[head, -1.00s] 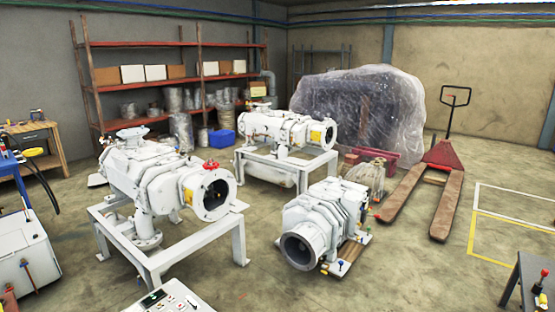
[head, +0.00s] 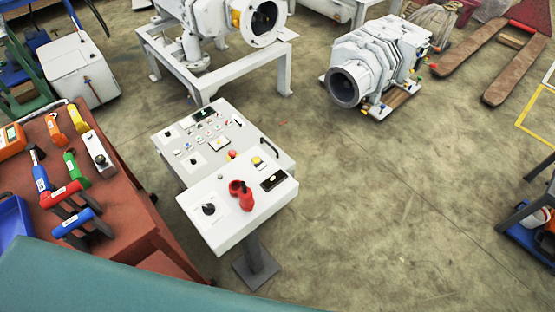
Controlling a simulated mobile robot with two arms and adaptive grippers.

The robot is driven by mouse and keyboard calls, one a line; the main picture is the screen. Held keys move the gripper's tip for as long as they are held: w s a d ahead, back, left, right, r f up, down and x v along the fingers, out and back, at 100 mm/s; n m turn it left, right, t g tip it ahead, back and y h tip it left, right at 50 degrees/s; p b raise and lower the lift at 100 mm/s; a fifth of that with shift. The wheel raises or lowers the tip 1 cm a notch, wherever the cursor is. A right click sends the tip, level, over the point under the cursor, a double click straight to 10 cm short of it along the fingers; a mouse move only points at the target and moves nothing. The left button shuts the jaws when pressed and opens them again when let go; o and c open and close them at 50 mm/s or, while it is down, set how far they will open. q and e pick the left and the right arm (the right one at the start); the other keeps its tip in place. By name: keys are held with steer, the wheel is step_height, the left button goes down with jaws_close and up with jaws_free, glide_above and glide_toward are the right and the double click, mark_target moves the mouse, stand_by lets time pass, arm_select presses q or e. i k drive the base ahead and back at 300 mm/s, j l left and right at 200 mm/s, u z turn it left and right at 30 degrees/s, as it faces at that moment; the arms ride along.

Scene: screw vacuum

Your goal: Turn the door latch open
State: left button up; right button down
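No door latch can be made out for certain. A white control panel (head: 240,205) on a grey post stands in the middle of the head view. It carries a black rotary knob (head: 209,209) on its left, a red padlock-like part (head: 241,194) and a small dark display (head: 273,181). Behind it a wider white console (head: 215,140) has several coloured buttons and a black handle-like part (head: 238,120) near its far right edge. Neither of my grippers shows in the head view.
A reddish-brown tool cart (head: 125,190) with several coloured tools stands at the left. A teal surface (head: 130,280) crosses the bottom left. White pump machines (head: 375,65) stand at the back. The floor (head: 400,200) right of the panel is clear.

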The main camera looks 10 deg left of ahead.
mark_target(234, 116)
steer(key=l+u, duration=0.1)
steer(key=u, duration=0.35)
steer(key=i+l+u, duration=0.1)
steer(key=u, duration=0.35)
